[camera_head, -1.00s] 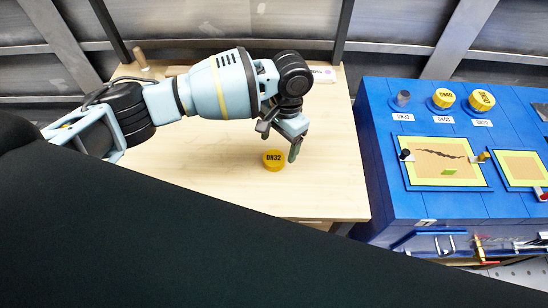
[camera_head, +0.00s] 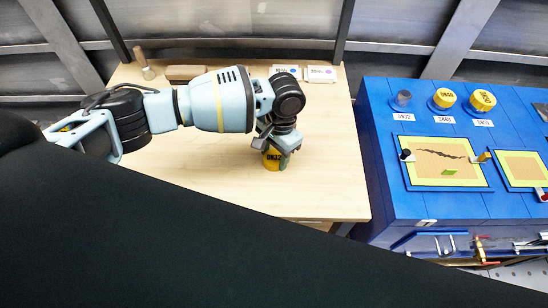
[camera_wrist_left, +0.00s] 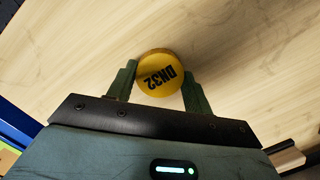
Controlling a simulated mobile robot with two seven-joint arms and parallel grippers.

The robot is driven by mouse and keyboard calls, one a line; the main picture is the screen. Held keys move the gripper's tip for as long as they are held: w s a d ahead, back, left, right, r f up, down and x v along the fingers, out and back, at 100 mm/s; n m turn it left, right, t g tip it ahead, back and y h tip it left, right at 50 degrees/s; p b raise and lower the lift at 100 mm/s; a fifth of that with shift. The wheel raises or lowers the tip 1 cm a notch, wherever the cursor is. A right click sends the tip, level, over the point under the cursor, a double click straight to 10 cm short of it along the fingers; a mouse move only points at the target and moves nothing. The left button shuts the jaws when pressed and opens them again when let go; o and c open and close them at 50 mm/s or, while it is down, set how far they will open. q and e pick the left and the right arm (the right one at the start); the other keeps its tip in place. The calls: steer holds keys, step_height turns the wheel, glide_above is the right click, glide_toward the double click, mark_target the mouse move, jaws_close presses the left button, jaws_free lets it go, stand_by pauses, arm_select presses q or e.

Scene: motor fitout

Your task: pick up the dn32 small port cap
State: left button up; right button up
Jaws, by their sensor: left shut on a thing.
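The yellow DN32 cap (camera_head: 272,161) is round with black lettering and sits at the wooden table's middle right, partly hidden by my gripper. My left gripper (camera_head: 275,153) is lowered over it and shut on it. In the left wrist view the cap (camera_wrist_left: 160,75) lies between the two green fingers of the left gripper (camera_wrist_left: 160,84), lettering facing the camera. Whether the cap still touches the tabletop is hard to tell. My right gripper is not in view.
The wooden table (camera_head: 200,185) is mostly clear. A wooden block (camera_head: 186,73), a mallet-like tool (camera_head: 145,66) and cards (camera_head: 322,74) lie at its back. At right, a blue bench (camera_head: 378,130) holds a bare DN32 port (camera_head: 403,99) and two yellow caps (camera_head: 444,98) (camera_head: 482,100).

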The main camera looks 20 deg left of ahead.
mark_target(275, 162)
arm_select(q)
steer(key=shift+c, duration=0.6)
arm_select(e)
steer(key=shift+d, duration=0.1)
arm_select(q)
steer(key=shift+r, duration=0.6)
steer(key=shift+s+d+r, duration=0.25)
steer(key=shift+r, duration=0.4)
steer(key=shift+s+d+r, duration=0.2)
steer(key=shift+d+r, duration=0.05)
steer(key=shift+r, duration=0.35)
steer(key=s+d, duration=0.6)
steer(key=s+d+r+p, duration=0.1)
steer(key=s+d, duration=0.2)
steer(key=shift+s+r, duration=0.1)
steer(key=shift+s, duration=0.1)
steer(key=shift+s+d, duration=0.6)
steer(key=shift+s, duration=0.05)
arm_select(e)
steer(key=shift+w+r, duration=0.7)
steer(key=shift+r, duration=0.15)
